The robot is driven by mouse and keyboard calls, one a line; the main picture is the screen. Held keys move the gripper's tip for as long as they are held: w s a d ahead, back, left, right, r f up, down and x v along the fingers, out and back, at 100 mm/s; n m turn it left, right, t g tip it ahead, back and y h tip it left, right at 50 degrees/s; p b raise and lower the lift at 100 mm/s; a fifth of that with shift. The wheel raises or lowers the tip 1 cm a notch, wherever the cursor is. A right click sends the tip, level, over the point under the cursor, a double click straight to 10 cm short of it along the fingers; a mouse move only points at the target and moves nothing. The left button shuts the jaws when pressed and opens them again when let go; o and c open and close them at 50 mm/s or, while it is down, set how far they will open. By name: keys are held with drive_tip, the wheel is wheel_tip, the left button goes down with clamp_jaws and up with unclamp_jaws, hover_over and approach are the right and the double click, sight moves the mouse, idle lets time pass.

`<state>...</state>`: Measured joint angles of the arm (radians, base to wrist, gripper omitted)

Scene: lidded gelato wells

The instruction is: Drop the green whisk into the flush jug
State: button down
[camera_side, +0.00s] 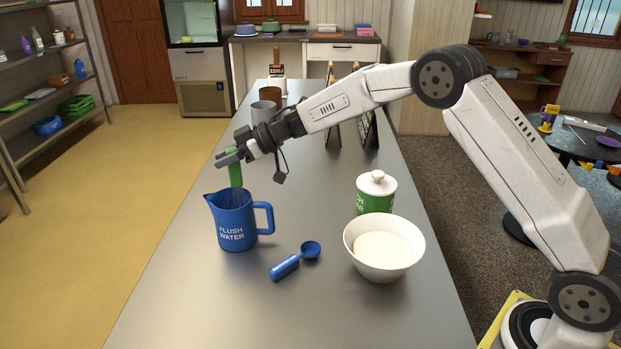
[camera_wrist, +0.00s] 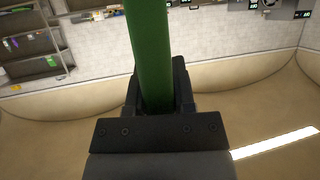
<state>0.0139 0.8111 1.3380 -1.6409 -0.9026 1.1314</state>
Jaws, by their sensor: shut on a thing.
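The green whisk (camera_side: 235,174) hangs upright from my gripper (camera_side: 229,155), which is shut on its green handle. Its wire end reaches down to the mouth of the blue jug (camera_side: 232,217), marked "FLUSH WATER". Most of the wires look to be at or inside the rim; their lower part is hidden by the jug wall. The jug stands upright on the counter with its handle to the right. In the wrist view the green handle (camera_wrist: 149,50) stands between the fingers of my gripper (camera_wrist: 160,92); the jug is not visible there.
On the metal counter (camera_side: 190,310), a blue scoop (camera_side: 290,263) lies right of the jug. A white bowl of pale contents (camera_side: 362,262) and a lidded green-and-white jar (camera_side: 376,195) stand farther right. Grey (camera_side: 262,112) and brown (camera_side: 270,95) cups and dark-framed stands are behind.

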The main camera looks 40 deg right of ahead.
drive_tip(key=shift+c, duration=1.8)
unclamp_jaws()
drive_tip(key=v, duration=0.7)
drive_tip(key=shift+s+d, duration=0.2)
drive_tip(key=shift+d, duration=0.15)
drive_tip(key=shift+r, duration=0.2)
